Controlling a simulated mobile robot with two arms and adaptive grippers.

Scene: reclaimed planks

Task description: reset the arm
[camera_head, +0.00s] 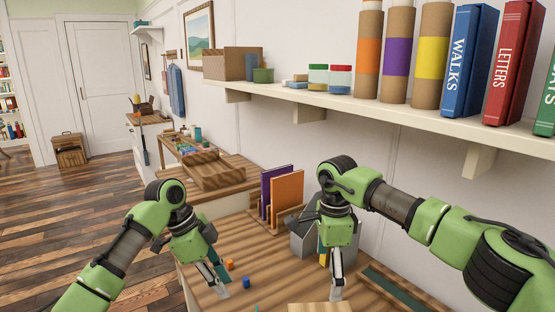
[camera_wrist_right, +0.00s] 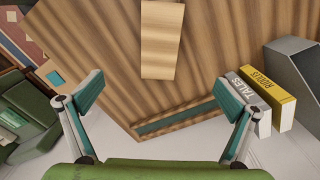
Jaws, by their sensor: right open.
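My right gripper (camera_head: 336,283) hangs over the striped wooden table (camera_head: 255,262), fingers pointing down. In the right wrist view its two teal-padded fingers (camera_wrist_right: 163,98) are wide apart with nothing between them.
A rack with purple and orange folders (camera_head: 287,196) stands at the table's back. A grey holder (camera_head: 302,240) is beside my right gripper. Grey and yellow books (camera_wrist_right: 270,98) stand nearby. A pale board (camera_wrist_right: 162,40) lies on the table. A wall shelf (camera_head: 375,106) runs above.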

